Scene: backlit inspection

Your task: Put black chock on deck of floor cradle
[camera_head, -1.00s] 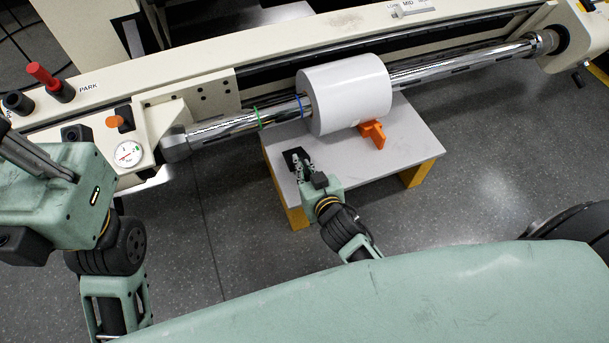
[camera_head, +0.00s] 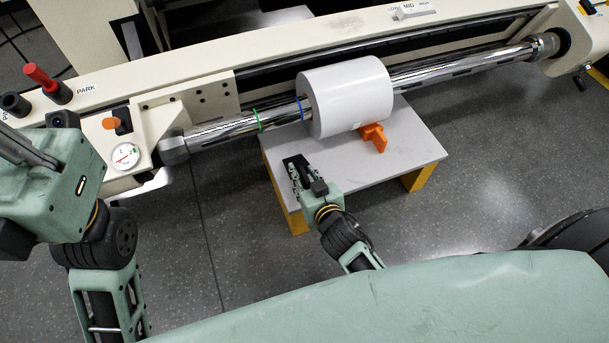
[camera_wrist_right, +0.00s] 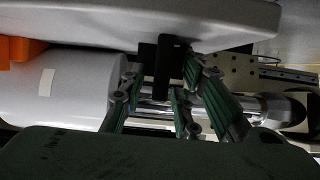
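The floor cradle is a low table with a pale grey deck (camera_head: 400,155) and yellow legs; its deck also shows at the top of the right wrist view (camera_wrist_right: 100,15). The black chock (camera_head: 296,160) is at the deck's left end, left of the white roll. In the right wrist view, the chock (camera_wrist_right: 163,68) is between the spread fingers of my right gripper (camera_wrist_right: 163,85), seemingly against the deck. My right gripper (camera_head: 299,172) looks open around it, with slight gaps beside it. My left gripper (camera_head: 25,150) is at the left edge, its fingers partly cut off.
A white roll (camera_head: 350,95) sits on a chrome shaft (camera_head: 430,67) above the deck. An orange chock (camera_head: 373,137) stands on the deck under the roll. The machine's cream frame (camera_head: 200,70) runs behind. The deck's front right is clear.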

